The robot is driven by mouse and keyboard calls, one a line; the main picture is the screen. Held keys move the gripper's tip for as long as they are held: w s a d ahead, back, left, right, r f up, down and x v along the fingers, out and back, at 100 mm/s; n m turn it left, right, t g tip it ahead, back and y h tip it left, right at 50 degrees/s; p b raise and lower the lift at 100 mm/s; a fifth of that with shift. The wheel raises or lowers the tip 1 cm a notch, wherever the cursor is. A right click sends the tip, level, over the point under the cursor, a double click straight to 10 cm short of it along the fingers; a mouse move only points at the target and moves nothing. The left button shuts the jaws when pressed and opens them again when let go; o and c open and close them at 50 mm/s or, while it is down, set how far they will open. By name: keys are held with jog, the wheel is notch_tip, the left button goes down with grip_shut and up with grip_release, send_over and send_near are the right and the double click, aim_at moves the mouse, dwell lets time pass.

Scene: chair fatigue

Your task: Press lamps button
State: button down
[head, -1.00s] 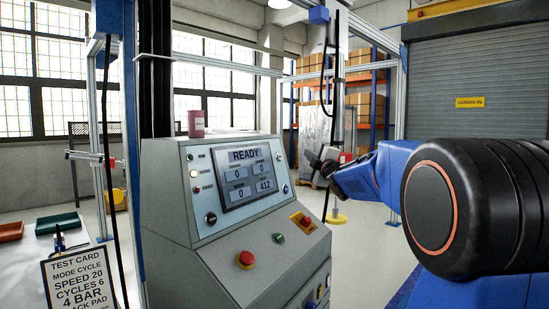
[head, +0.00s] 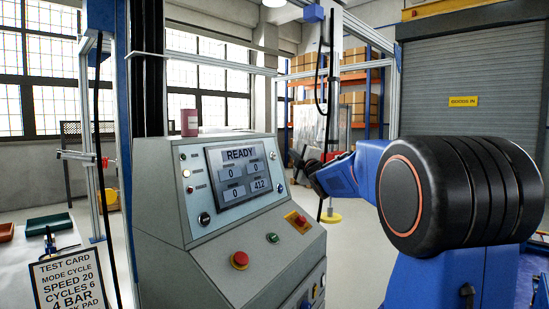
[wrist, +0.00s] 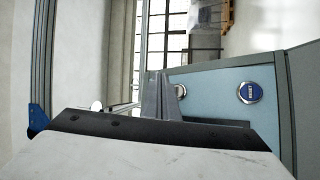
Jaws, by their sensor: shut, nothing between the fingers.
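The grey test console (head: 165,215) stands in the middle of the head view, its screen (head: 238,172) reading READY. Two small buttons sit right of the screen: a pale one (head: 272,155) above a blue one (head: 280,188). In the wrist view the blue button (wrist: 250,92) has a silver rim and lettering too small to read surely; the silver-rimmed pale button (wrist: 180,91) is partly hidden by my fingers. Which is the lamps button I cannot tell. My gripper (head: 303,160) is shut and empty, just right of the panel edge; it also shows in the wrist view (wrist: 165,92).
A red stop button (head: 240,260), a green button (head: 273,238) and a red-yellow switch (head: 298,222) are on the lower slope. A pink can (head: 189,122) stands on top. A test card (head: 68,280) stands at left.

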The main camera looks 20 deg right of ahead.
jog(key=shift+w+a+f, duration=0.2)
jog(key=shift+w+a, duration=0.25)
jog(key=shift+w, duration=0.2)
jog(key=shift+w+a+f, duration=0.2)
jog(key=shift+w+a, duration=0.2)
jog(key=shift+w, duration=0.3)
jog(key=shift+w+a+f, duration=0.2)
jog(key=shift+w+a, duration=0.25)
jog(key=shift+w, duration=0.2)
jog(key=shift+w, duration=0.1)
dwell(0.6)
jog(key=shift+w+a+f, duration=0.1)
jog(key=shift+w+a, duration=0.1)
jog(key=shift+w, duration=0.05)
jog(key=shift+w+a+f, duration=0.1)
jog(key=shift+w+a, duration=0.1)
jog(key=shift+w, duration=0.15)
dwell(0.8)
jog(key=shift+s+d, duration=0.1)
jog(key=shift+s, duration=0.05)
jog(key=shift+s+d+r, duration=0.2)
jog(key=shift+s+d, duration=0.1)
jog(key=shift+s, duration=0.25)
dwell(0.4)
